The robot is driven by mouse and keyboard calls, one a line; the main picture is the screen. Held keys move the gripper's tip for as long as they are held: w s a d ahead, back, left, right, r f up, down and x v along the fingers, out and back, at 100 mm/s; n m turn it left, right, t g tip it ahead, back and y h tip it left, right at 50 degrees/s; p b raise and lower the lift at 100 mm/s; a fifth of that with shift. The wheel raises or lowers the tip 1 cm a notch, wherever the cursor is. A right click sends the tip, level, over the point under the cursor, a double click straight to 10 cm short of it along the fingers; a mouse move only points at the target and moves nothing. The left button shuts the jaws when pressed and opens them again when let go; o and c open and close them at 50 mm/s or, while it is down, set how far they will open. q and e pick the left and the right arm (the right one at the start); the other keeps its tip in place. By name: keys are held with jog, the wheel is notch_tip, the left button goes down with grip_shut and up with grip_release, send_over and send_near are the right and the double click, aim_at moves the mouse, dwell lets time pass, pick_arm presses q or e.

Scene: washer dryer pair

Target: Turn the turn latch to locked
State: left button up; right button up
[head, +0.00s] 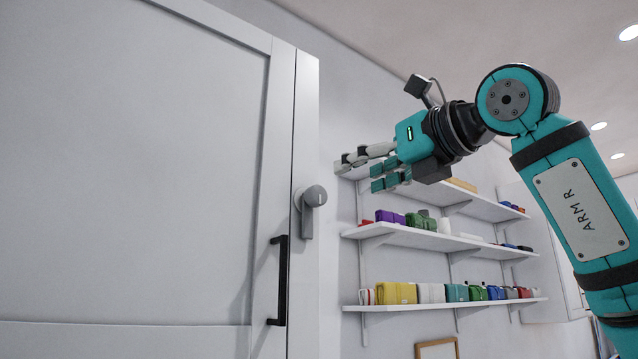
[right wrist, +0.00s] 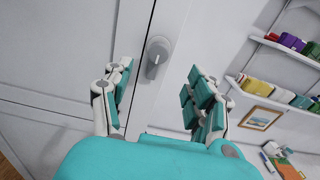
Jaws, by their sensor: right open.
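The turn latch (head: 313,197) is a grey knob on a light grey plate, fixed near the right edge of a white door (head: 150,170). My right gripper (head: 362,170) is open and empty, up and to the right of the latch in the head view. In the right wrist view the latch (right wrist: 156,50) shows beyond and between the open fingers (right wrist: 158,95), apart from them. The knob's lever part points mostly downward. My left gripper is in neither view.
A black bar handle (head: 279,280) stands on the door below the latch. White wall shelves (head: 440,241) with several coloured boxes and cans lie to the right, behind my right arm. A framed picture (right wrist: 260,118) hangs below them. The space before the latch looks free.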

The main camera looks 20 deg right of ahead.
aim_at(320, 192)
jog(key=p+x, duration=0.1)
jog(key=x, duration=0.4)
jog(key=shift+w+a, duration=0.15)
jog(key=shift+w, duration=0.2)
jog(key=p+x, duration=0.2)
jog(key=x, duration=0.3)
jog(key=shift+p, duration=0.3)
jog(key=shift+w+a+f, duration=0.15)
jog(key=shift+w, duration=0.45)
jog(key=c, duration=0.4)
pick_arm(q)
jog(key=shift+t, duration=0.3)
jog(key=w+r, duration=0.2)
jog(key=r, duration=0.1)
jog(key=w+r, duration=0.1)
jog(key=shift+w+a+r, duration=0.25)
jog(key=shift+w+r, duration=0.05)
pick_arm(e)
grip_shut()
